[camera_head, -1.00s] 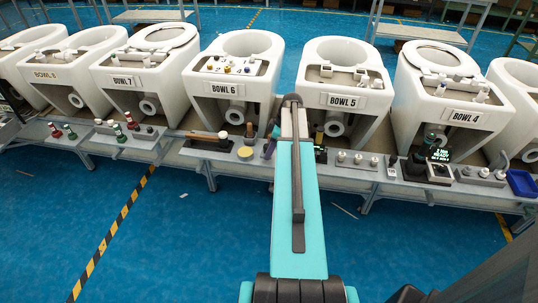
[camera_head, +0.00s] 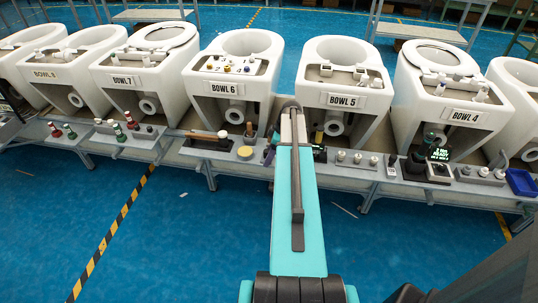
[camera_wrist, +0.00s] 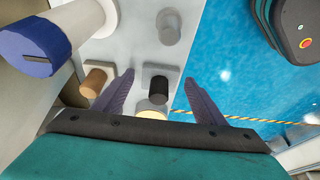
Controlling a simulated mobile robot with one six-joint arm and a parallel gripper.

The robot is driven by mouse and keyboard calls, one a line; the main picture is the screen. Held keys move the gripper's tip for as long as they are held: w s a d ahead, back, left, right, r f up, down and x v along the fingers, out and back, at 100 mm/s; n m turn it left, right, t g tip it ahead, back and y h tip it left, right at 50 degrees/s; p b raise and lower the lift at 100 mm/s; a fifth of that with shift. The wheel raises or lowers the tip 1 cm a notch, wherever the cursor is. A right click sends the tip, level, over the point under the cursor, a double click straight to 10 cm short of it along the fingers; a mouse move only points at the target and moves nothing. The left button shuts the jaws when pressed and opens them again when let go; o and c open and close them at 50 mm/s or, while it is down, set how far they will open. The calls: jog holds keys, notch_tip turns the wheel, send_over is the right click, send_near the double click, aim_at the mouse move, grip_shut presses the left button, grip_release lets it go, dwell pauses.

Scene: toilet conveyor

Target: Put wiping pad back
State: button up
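A round pale-yellow pad, which looks like the wiping pad (camera_head: 245,152), lies on the grey ledge in front of BOWL 6. In the wrist view the pad (camera_wrist: 151,109) shows below the black cylinder, partly hidden by my gripper's body. My gripper (camera_wrist: 159,77) is open, its two purple fingers wide apart with nothing gripped between them. The fingers appear over the ledge, with the black cylinder (camera_wrist: 158,88) showing between them.
A wooden-handled tool (camera_head: 208,135) lies left of the pad. A brown cylinder (camera_wrist: 94,82) stands by the left finger, and a blue-ended white tube (camera_wrist: 35,47) is at upper left. White bowls line the ledge.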

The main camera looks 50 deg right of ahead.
jog(key=shift+r, duration=0.15)
jog(key=b+v, duration=0.1)
jog(key=v, duration=1.1)
dwell(0.3)
dwell(0.7)
